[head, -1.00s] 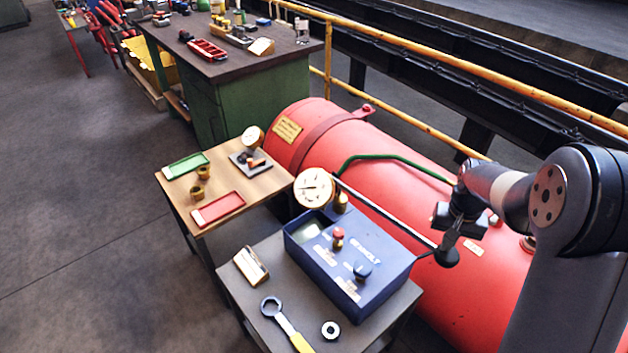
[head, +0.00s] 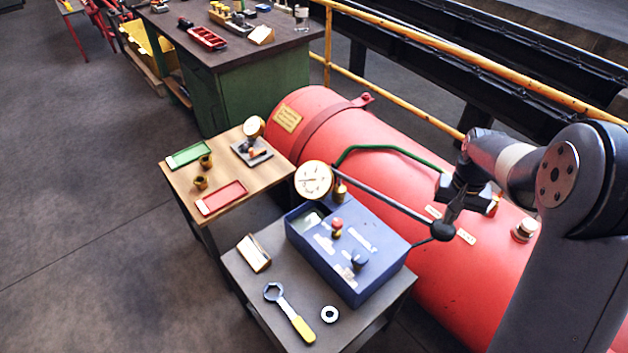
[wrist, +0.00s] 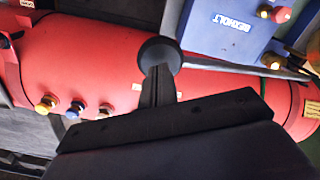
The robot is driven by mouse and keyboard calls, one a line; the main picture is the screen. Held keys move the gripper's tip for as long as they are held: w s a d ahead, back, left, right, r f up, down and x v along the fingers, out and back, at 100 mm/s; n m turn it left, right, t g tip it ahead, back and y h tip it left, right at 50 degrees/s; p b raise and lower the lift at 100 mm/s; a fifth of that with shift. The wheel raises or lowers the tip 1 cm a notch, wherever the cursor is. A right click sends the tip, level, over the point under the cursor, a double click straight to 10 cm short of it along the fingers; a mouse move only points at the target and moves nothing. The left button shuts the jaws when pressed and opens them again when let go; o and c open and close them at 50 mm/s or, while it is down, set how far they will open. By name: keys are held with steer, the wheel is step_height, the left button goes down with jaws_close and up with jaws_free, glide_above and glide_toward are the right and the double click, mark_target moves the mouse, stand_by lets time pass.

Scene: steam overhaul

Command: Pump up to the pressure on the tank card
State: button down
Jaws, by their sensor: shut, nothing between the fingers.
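The blue pump box (head: 372,268) sits on a dark cart. A round dial gauge (head: 313,180) stands at its back; its reading is too small to tell. A long dark lever (head: 385,205) slopes down to the right from beside the gauge and ends in a black ball knob (head: 443,231). My gripper (head: 448,216) is shut and empty, with its fingertips at the knob. The wrist view shows the fingers (wrist: 158,88) overlapping the knob (wrist: 160,52); contact is unclear. The red tank (head: 395,150) lies behind, with a yellow card (head: 287,118) whose text is unreadable.
A wrench (head: 290,312), a ring (head: 329,314) and a brass stand (head: 254,252) lie on the cart's front. A wooden table (head: 181,182) with trays stands left. A yellow railing (head: 480,73) runs behind the tank. The floor at left is clear.

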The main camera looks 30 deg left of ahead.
steer(key=shift+f, duration=0.15)
step_height(320, 180, down, 16)
steer(key=b, duration=1.1)
step_height(320, 180, up, 16)
steer(key=p, duration=1.1)
steer(key=shift+r, duration=0.2)
steer(key=shift+f, duration=0.1)
steer(key=shift+f+b, duration=3.6)
steer(key=shift+f, duration=1.8)
step_height(320, 180, up, 10)
steer(key=p, duration=0.7)
steer(key=shift+a+r+p, duration=0.15)
steer(key=shift+r+p, duration=0.05)
steer(key=shift+p, duration=0.1)
steer(key=shift+r, duration=0.2)
